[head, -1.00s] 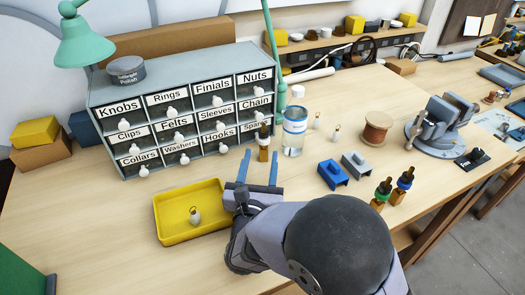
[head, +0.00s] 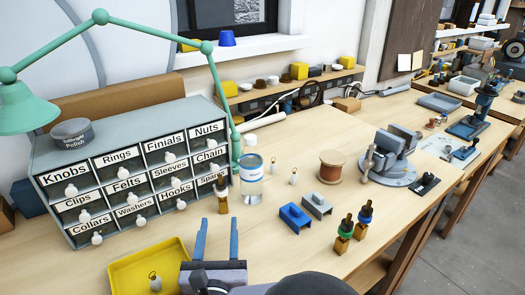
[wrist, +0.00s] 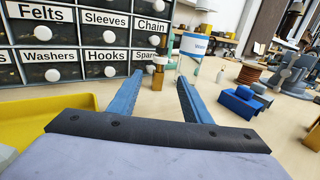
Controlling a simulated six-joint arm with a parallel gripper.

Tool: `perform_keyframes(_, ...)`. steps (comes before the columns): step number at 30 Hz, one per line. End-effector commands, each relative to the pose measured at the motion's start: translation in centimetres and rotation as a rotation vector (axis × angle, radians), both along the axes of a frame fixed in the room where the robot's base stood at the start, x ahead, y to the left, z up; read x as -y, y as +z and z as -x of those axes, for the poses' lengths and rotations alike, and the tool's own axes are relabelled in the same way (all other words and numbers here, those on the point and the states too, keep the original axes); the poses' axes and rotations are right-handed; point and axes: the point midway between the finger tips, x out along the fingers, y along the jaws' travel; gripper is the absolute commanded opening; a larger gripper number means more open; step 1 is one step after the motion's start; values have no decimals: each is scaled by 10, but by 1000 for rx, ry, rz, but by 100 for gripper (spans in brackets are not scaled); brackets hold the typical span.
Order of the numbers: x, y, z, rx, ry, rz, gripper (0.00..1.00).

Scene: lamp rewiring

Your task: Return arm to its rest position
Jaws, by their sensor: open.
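My gripper (head: 218,224) is open and empty, with its two blue fingers apart. In the head view it is low in the middle, just right of the yellow tray (head: 126,270). In the wrist view the fingers of my gripper (wrist: 158,82) point across the bench toward the drawer cabinet (wrist: 85,88), with nothing between them. A small white piece with a wire loop (head: 154,283) is in the tray. My arm runs off the bottom of the head view, so most of it is hidden.
The labelled drawer cabinet (head: 130,150) stands behind the tray. A clear bottle (head: 252,178), a blue block (head: 294,217), a grey block (head: 317,206), a wooden spool (head: 331,166) and a vise (head: 390,155) are to the right. A green lamp (head: 25,108) arches over the cabinet.

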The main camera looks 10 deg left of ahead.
Motion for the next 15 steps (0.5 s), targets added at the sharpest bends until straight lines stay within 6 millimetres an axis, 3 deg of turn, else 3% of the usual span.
perform_keyframes(5,25,14,-14,-4,-81,-39,44)
perform_keyframes(8,59,30,-29,-8,-184,-89,44)
perform_keyframes(11,110,53,-44,-8,-338,-164,44)
perform_keyframes(15,195,82,-54,3,-589,-286,44)
